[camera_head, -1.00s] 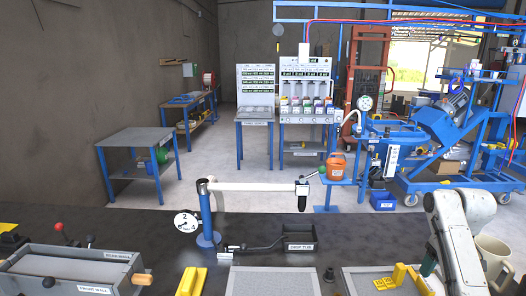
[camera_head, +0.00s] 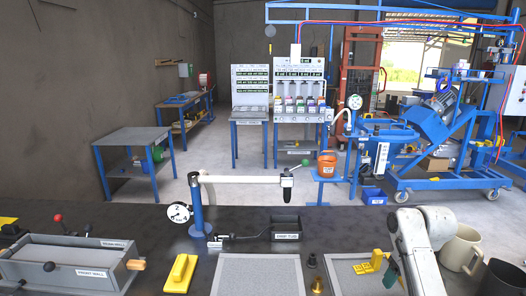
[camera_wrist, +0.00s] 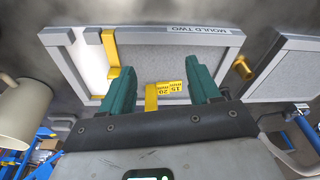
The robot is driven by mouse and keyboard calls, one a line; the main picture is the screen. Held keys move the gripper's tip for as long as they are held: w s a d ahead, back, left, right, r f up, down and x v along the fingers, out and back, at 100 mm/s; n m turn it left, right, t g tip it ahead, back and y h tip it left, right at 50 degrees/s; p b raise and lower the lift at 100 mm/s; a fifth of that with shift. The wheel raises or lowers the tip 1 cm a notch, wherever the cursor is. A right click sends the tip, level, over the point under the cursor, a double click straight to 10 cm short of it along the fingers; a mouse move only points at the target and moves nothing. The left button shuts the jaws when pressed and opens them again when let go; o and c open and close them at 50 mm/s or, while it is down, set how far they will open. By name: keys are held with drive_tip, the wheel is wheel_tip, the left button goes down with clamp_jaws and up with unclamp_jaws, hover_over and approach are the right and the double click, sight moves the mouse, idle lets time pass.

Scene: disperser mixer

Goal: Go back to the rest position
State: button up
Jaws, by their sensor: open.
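My gripper (camera_wrist: 165,95) shows in the wrist view as two green fingers spread apart with nothing held between them. It hangs over the tray labelled MOULD TWO (camera_wrist: 230,45). A yellow piece marked 15 and 20 (camera_wrist: 165,92) lies beyond the gap between the fingertips, and a yellow bracket (camera_wrist: 112,55) stands at the tray's left part. In the head view only a green finger (camera_head: 391,277) shows below my white arm, at the right of the yellow pieces (camera_head: 372,262) on the tray (camera_head: 345,283).
A flat grey tray (camera_head: 260,275), a yellow float (camera_head: 180,272), a brass piece (camera_head: 317,286) and a trough (camera_head: 75,262) lie to the left. A post with a white swing arm (camera_head: 240,178) rises behind.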

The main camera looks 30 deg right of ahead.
drive_tip(key=shift+n+t, duration=0.6)
drive_tip(key=shift+n, duration=0.1)
drive_tip(key=w+a+f, duration=0.1)
drive_tip(key=a, duration=0.4)
drive_tip(key=a+f, duration=0.2)
drive_tip(key=a, duration=0.3)
drive_tip(key=w+a+f, duration=0.1)
drive_tip(key=a+f, duration=0.1)
drive_tip(key=a, duration=0.3)
drive_tip(key=shift+w+f, duration=0.1)
drive_tip(key=shift+w, duration=0.2)
drive_tip(key=s+a+n+t, duration=0.1)
drive_tip(key=s+a, duration=0.4)
drive_tip(key=a, duration=0.4)
drive_tip(key=s+a+n+t, duration=0.1)
drive_tip(key=s+a, duration=0.5)
drive_tip(key=a, duration=0.3)
drive_tip(key=s+d+f+g, duration=0.1)
drive_tip(key=s+f+g, duration=0.3)
drive_tip(key=s, duration=0.6)
wheel_tip(320, 180, down, 3)
drive_tip(key=shift+s+r, duration=0.1)
drive_tip(key=shift+s, duration=0.25)
